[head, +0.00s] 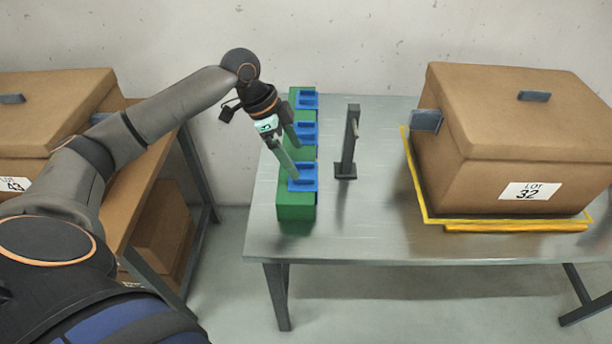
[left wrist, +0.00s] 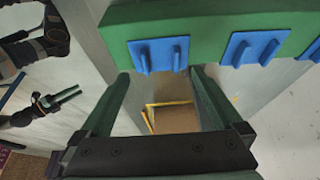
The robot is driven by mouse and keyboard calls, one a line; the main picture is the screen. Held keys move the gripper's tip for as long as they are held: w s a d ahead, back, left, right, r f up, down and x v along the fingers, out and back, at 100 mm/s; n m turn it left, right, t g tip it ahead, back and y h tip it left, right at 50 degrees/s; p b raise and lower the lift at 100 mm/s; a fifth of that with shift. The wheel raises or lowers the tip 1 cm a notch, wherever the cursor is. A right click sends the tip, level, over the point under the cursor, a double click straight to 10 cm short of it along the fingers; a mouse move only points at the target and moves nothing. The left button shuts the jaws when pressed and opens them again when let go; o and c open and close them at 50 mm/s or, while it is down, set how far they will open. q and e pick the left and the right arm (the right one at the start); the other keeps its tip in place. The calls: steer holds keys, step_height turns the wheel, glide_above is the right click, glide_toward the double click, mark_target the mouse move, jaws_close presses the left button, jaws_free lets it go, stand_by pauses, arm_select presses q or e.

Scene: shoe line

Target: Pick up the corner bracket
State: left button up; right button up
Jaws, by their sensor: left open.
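Several blue brackets, each a flat plate with two raised ribs, sit in a row on a long green block (head: 295,207). I take these as the corner brackets. In the head view, the near bracket (head: 303,184) is at the front end. My left gripper (head: 294,158) is open and empty, with its fingers spread above the row, close to the near and middle brackets (head: 308,140). In the left wrist view, one bracket (left wrist: 158,55) lies ahead, centred between the fingertips (left wrist: 160,73). Contact cannot be told. A dark arm end with jaws (left wrist: 62,100), seemingly my right gripper, shows at left there.
A dark upright post on a foot (head: 347,150) stands just right of the green block. Another box (head: 50,130) stands on the left table. The metal table's front (head: 350,240) is clear.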

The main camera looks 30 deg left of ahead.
mark_target(308, 176)
arm_select(q)
steer(key=x, duration=0.4)
steer(key=shift+w+d, duration=0.1)
steer(key=shift+d, duration=0.05)
steer(key=c, duration=1.4)
